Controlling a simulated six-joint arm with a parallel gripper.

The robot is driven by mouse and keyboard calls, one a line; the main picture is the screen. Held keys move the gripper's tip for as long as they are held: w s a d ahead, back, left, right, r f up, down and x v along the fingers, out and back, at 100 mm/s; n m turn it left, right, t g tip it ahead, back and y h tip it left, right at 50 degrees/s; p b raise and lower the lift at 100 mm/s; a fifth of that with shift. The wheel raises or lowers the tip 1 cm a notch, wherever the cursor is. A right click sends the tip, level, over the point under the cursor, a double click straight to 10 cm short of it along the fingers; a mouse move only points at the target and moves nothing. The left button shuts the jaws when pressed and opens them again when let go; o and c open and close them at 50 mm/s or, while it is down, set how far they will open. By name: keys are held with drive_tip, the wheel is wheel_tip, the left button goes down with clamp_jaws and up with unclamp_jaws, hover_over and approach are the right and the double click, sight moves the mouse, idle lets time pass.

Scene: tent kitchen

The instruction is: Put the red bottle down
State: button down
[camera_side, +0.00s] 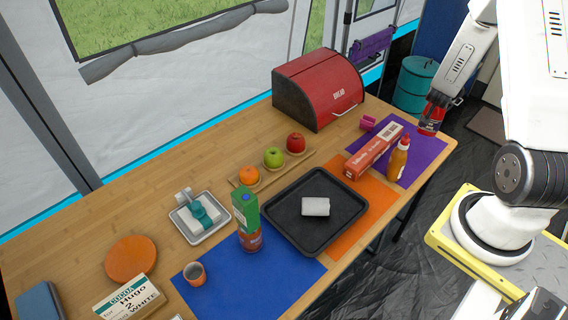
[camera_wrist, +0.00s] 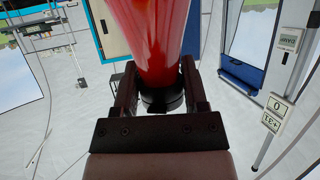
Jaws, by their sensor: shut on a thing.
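My gripper (camera_side: 440,103) is shut on the red bottle (camera_side: 431,121), at the right of the side view. The bottle shows beyond the far right corner of the purple mat (camera_side: 428,149). I cannot tell its exact height or whether it is over the table edge. In the wrist view the red bottle (camera_wrist: 155,35) fills the top middle, with its dark end between the two fingers of my gripper (camera_wrist: 158,78). The fingers hide part of it, and its far end is cut off by the picture's top edge.
A pink item (camera_side: 367,122) and a red bread bin (camera_side: 318,92) are behind. A black tray (camera_side: 276,219) holds a white roll. The purple mat's right part is bare.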

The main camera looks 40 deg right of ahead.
sight(434, 111)
drive_tip(key=shift+f, duration=4.1)
drive_tip(key=shift+c, duration=0.6)
unclamp_jaws()
